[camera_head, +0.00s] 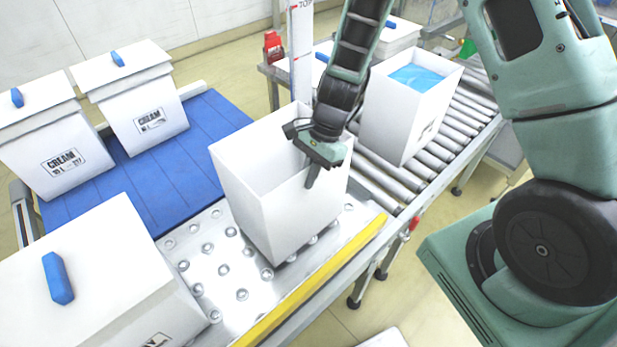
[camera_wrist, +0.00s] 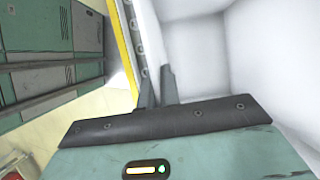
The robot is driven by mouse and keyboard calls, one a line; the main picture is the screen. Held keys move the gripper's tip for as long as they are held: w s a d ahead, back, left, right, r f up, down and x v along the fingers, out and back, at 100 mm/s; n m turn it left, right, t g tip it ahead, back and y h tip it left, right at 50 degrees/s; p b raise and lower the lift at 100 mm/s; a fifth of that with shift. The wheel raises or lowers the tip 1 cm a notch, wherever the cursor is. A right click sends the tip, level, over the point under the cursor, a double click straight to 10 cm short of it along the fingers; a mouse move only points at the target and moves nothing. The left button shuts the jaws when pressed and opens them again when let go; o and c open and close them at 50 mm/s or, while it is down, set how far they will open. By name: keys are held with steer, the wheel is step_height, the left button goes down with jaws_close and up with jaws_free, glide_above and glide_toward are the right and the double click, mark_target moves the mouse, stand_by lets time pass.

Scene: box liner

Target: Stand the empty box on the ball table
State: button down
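The empty white box (camera_head: 280,215) is open-topped and roughly upright over the back part of the ball table (camera_head: 225,290), a metal plate studded with balls. Its base is at the plate; I cannot tell whether it rests fully on it. My gripper (camera_head: 312,178) is at the box's right-hand wall. In the wrist view my gripper's fingers (camera_wrist: 158,90) straddle that wall, one outside and one inside, close together on it. The box's white interior (camera_wrist: 205,65) shows there, with nothing seen in it.
A blue belt (camera_head: 180,150) with cream boxes (camera_head: 150,105) lies left. A closed box (camera_head: 90,275) with a blue handle stands front left. A blue-lined box (camera_head: 400,115) stands on the roller conveyor (camera_head: 465,115) behind. A yellow rail (camera_head: 315,285) edges the ball table, whose front is clear.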

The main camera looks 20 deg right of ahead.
steer(key=shift+f, duration=0.65)
steer(key=shift+f, duration=0.2)
steer(key=c, duration=1.6)
jaws_free()
steer(key=shift+r, duration=0.1)
